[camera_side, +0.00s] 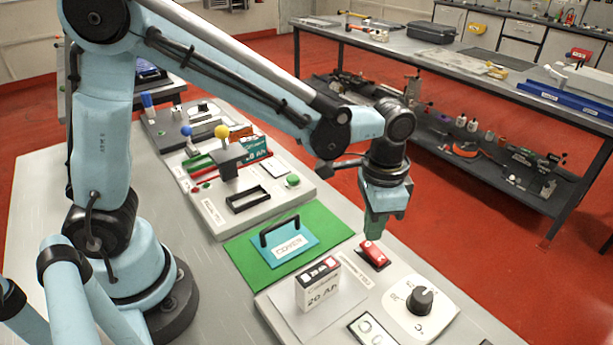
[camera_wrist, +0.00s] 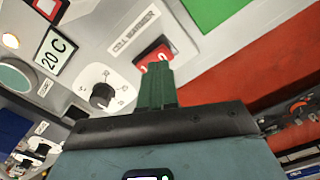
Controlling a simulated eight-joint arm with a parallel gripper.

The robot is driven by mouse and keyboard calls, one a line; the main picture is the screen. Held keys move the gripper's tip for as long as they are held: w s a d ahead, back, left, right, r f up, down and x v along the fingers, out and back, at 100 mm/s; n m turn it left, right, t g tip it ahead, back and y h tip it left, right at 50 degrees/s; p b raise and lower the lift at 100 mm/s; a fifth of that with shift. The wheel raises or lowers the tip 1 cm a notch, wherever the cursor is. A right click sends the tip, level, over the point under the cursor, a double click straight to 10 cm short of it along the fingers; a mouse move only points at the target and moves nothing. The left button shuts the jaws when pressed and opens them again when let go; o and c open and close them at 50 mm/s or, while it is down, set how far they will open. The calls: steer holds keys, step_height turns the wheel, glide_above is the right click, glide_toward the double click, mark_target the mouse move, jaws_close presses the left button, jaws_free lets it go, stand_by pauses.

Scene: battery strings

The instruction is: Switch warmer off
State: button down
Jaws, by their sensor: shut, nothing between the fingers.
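The red warmer switch (camera_side: 374,254) is a rocker in a dark frame on the light grey warmer panel. It also shows in the wrist view (camera_wrist: 151,54), beside the "CELL WARMER" label (camera_wrist: 137,32). White marks show on its face; I cannot tell which side is pressed. My gripper (camera_side: 374,236) points down just above the switch, its green fingers together and empty. In the wrist view the fingertips (camera_wrist: 156,70) cover part of the switch. I cannot tell whether they touch it.
A white cell marked "20 Ah" (camera_side: 318,288) stands on the panel left of the switch. A black dial knob (camera_side: 420,300) sits to the lower right. A green mat (camera_side: 246,262) with a teal handled cover (camera_side: 283,250) lies to the left. Beyond the bench's right edge is red floor.

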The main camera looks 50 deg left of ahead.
mark_target(367, 244)
steer(key=shift+f, duration=1.3)
stand_by(0.9)
steer(key=shift+r, duration=3.5)
steer(key=s+a+r+n+t, duration=0.1)
steer(key=s+a+n+t, duration=0.2)
steer(key=a, duration=0.4)
steer(key=s+a+r+n+t, duration=0.2)
steer(key=s+a+n+t, duration=0.1)
steer(key=a, duration=0.4)
steer(key=shift+s+t, duration=0.5)
steer(key=shift+t, duration=0.1)
